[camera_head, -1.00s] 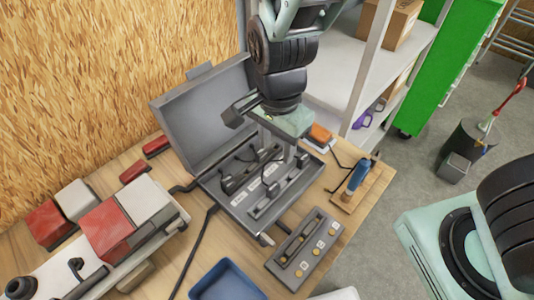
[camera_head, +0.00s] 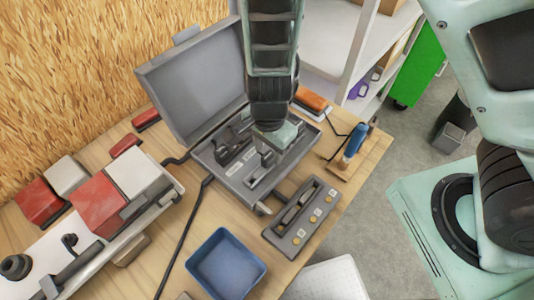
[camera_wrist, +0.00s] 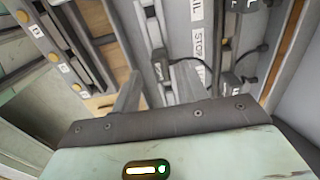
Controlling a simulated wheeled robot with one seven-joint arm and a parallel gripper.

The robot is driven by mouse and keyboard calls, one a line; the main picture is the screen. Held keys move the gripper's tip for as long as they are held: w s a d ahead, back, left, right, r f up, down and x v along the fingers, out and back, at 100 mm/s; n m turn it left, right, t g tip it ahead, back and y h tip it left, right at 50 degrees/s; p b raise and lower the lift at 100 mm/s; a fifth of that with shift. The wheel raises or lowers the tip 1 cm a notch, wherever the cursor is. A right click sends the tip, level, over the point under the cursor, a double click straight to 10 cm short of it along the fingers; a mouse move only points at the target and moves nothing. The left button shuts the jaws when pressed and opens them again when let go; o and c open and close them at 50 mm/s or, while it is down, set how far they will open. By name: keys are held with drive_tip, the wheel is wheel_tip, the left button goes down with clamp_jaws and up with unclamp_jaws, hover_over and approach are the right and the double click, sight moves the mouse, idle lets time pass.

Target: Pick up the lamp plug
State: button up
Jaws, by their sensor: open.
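Dark plugs sit in the open grey case (camera_head: 190,95), in rows beside white labels; I cannot tell for certain which is the lamp plug. In the wrist view one small dark plug (camera_wrist: 160,66) lies between the fingertips of my gripper (camera_wrist: 157,78). Another dark plug (camera_wrist: 230,84) with a black cable lies right of the fingers, near a label partly reading "STOP". My gripper is open and points down over the case, and it also shows in the head view (camera_head: 264,158). It hides part of the case's inside, and contact with the plug cannot be told.
A grey panel with a slot and yellow buttons (camera_head: 300,215) lies in front of the case. A blue tray (camera_head: 226,262) stands nearer. A blue-handled tool (camera_head: 354,142) on a wooden block is to the right. Red and white blocks (camera_head: 100,205) fill the left.

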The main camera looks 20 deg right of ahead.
sight(268, 155)
wheel_tip(268, 155, down, 3)
drive_tip(key=shift+w+f, duration=0.1)
drive_tip(key=shift+f, duration=0.05)
drive_tip(key=shift+c, duration=0.3)
drive_tip(key=c, duration=0.7)
wheel_tip(268, 155, up, 10)
drive_tip(key=shift+r+p, duration=0.1)
drive_tip(key=shift+p, duration=0.95)
